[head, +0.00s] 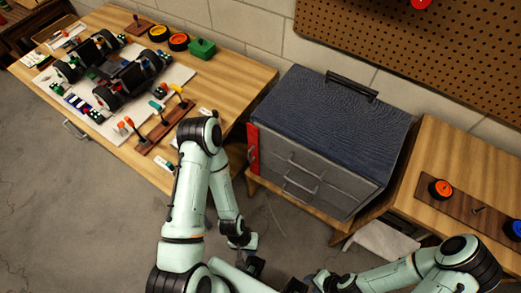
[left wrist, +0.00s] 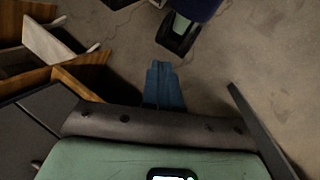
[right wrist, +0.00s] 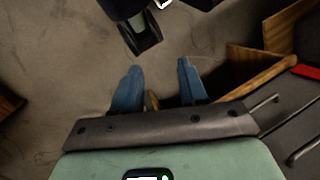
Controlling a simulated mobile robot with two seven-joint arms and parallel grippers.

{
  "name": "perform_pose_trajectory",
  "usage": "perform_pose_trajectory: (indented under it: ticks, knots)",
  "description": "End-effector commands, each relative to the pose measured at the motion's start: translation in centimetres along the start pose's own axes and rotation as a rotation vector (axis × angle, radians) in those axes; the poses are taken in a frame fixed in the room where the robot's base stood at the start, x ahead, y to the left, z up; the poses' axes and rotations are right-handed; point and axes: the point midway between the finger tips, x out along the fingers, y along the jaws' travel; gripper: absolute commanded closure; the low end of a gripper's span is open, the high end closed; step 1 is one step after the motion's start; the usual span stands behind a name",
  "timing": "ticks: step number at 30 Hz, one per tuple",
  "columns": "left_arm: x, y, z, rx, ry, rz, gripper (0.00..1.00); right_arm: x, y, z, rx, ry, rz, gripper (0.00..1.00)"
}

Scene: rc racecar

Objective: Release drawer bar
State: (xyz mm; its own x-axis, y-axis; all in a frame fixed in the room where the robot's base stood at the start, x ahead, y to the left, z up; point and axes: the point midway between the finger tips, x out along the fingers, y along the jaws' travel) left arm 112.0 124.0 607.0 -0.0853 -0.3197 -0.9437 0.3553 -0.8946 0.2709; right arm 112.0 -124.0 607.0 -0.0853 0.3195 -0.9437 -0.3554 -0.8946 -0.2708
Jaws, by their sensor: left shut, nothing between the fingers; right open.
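The tool chest (head: 330,140) with a dark blue top stands between two wooden benches in the head view. A red bar (head: 253,150) runs upright along the left edge of its drawer front, with a small light handle on it. The drawers (head: 300,178) look closed. A red piece of the chest (right wrist: 305,71) also shows at the right edge of the right wrist view. My left gripper (left wrist: 163,85) is shut and empty. My right gripper (right wrist: 160,85) is open and empty. Both grippers are low in front of the chest, apart from the red bar.
The left bench (head: 235,95) carries an RC car (head: 115,72), wheels, a green box (head: 202,48) and a rack of tools (head: 165,122). The right bench (head: 455,155) holds a wooden strip with orange and blue round parts. A pegboard (head: 420,50) hangs behind. The floor (head: 80,220) at left is clear.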

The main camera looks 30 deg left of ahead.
Motion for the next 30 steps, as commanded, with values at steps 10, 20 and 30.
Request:
perform_pose_trajectory:
  ticks: [10,20,30]
  knots:
    - [2.5,1.2,0.5,0.094,-0.114,0.010,1.00,1.9,0.8,-0.1,0.003,0.012,0.001,0.57]
    - [5.8,0.5,-3.4,0.507,-0.432,-0.486,1.00,7.9,3.0,-3.0,0.011,0.101,0.001,0.57]
    - [-4.3,9.1,-18.4,0.556,0.161,-1.415,1.00,13.3,4.6,-7.0,0.014,0.194,-0.002,0.57]
